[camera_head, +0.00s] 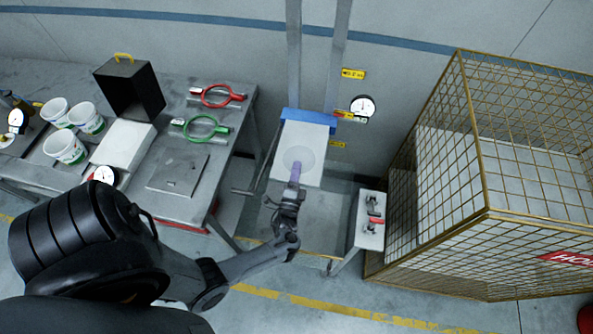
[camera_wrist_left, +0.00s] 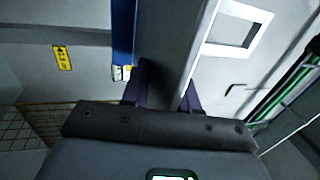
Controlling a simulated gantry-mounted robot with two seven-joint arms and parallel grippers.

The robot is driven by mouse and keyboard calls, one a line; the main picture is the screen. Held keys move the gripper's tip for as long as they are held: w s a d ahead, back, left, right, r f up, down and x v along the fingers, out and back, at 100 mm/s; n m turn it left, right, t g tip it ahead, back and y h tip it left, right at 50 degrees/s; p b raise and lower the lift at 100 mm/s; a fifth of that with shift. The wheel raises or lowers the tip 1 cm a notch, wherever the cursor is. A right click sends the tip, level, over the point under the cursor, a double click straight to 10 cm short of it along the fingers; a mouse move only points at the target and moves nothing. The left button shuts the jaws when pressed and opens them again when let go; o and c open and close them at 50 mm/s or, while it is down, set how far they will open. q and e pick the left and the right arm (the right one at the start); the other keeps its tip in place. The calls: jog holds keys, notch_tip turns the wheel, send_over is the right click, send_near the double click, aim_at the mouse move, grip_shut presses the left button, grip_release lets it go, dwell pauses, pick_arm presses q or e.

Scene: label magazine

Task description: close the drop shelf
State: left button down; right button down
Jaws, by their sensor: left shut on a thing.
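The drop shelf appears to be the white panel (camera_head: 312,137) below a blue bar (camera_head: 309,117), between two tall metal posts; a faint round grey patch shows on it. My left gripper (camera_head: 296,170) is at the panel's lower part, its purple fingers pointing up at it. In the left wrist view, the fingers (camera_wrist_left: 165,92) stand on either side of a pale panel edge (camera_wrist_left: 184,50), and the gripper is shut on it. The blue bar also shows there (camera_wrist_left: 123,35). The exact finger contact is partly hidden by the gripper body. My right gripper is not in view.
A brass mesh cage (camera_head: 455,180) stands at the right. A small stand with red clamps (camera_head: 372,210) is between it and the panel. A grey workbench (camera_head: 215,150) at the left holds cups, a black box and ring tools. A dial gauge (camera_head: 362,106) hangs behind.

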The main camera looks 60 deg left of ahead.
pick_arm(q)
jog(key=shift+w+a+r, duration=0.1)
jog(key=shift+r, duration=0.3)
jog(key=c, duration=1.3)
grip_release()
jog(key=shift+o, duration=0.3)
jog(key=shift+w, duration=0.1)
jog(key=shift+f, duration=0.2)
jog(key=shift+s+d+f, duration=0.2)
jog(key=shift+s+d, duration=0.1)
jog(key=shift+s, duration=0.1)
jog(key=b+v, duration=0.2)
jog(key=v, duration=0.7)
jog(key=shift+s+d, duration=0.3)
jog(key=shift+s, duration=0.1)
